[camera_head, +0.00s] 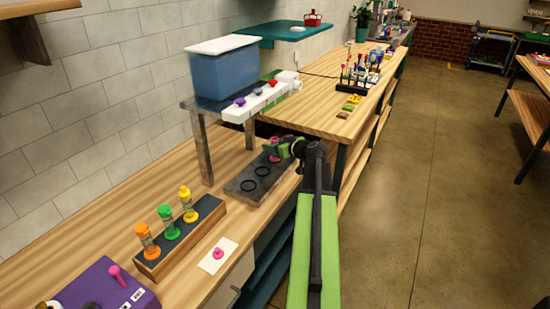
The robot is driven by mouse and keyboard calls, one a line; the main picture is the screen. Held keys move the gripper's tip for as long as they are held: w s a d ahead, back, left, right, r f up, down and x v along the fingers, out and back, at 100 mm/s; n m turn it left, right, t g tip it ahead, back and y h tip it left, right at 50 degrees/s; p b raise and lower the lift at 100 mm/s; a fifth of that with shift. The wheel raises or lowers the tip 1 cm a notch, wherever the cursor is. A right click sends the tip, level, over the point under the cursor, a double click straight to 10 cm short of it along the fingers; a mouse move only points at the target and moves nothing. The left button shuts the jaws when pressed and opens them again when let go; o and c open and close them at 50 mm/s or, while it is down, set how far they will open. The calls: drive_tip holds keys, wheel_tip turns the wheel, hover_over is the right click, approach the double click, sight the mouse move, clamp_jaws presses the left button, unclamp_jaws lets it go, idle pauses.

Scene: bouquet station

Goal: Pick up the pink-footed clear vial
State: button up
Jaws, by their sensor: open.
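The pink-footed clear vial (274,156) appears to stand at the far end of a dark grey holder (238,187) with black rings. It is small, and my gripper partly hides it; pink shows at its foot and near its top. My gripper (284,149) is open, close to the vial's right side. I cannot tell whether its fingers are around the vial or only beside it.
A wooden rack (151,265) holds orange, green and yellow vials. A pink piece (218,253) lies on a white card (228,246). A purple box (105,289) is at front left. A blue tank (222,72) stands on a metal stand behind the holder.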

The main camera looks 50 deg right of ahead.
clamp_jaws()
drive_tip(key=shift+r, duration=0.15)
idle(0.4)
drive_tip(key=s+d+r+p, duration=0.8)
drive_tip(key=r+p, duration=0.3)
drive_tip(key=shift+s+d, duration=0.15)
drive_tip(key=shift+d, duration=0.05)
